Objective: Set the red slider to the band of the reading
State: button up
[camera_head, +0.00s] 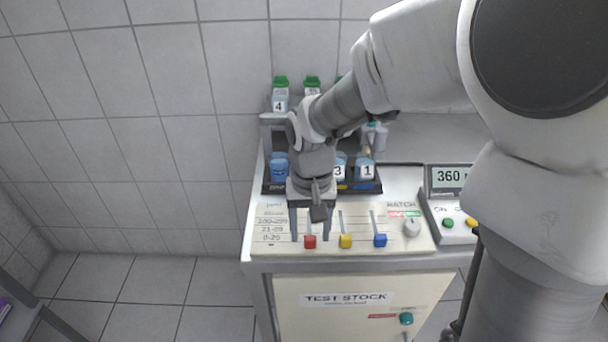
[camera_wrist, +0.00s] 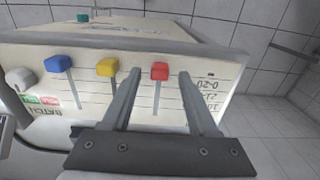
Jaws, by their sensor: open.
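The red slider (camera_head: 310,242) sits at the near, lower end of its slot on the cream panel (camera_head: 270,250). It also shows in the wrist view (camera_wrist: 159,71) between my gripper's two fingers, with gaps on both sides. My gripper (camera_head: 310,235) is open above the panel, its fingers straddling the red slider's track. A band list (camera_head: 270,228) is printed left of the slider; its rows are partly legible.
The yellow slider (camera_head: 346,241) and blue slider (camera_head: 380,240) stand close to the right, also at the near end. A white knob (camera_head: 411,227) is beyond them. Numbered bottles (camera_head: 366,169) in a dark rack (camera_head: 372,187) stand behind. A tiled wall rises at the left.

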jog(key=shift+f, duration=0.7)
grip_shut()
dwell(1.0)
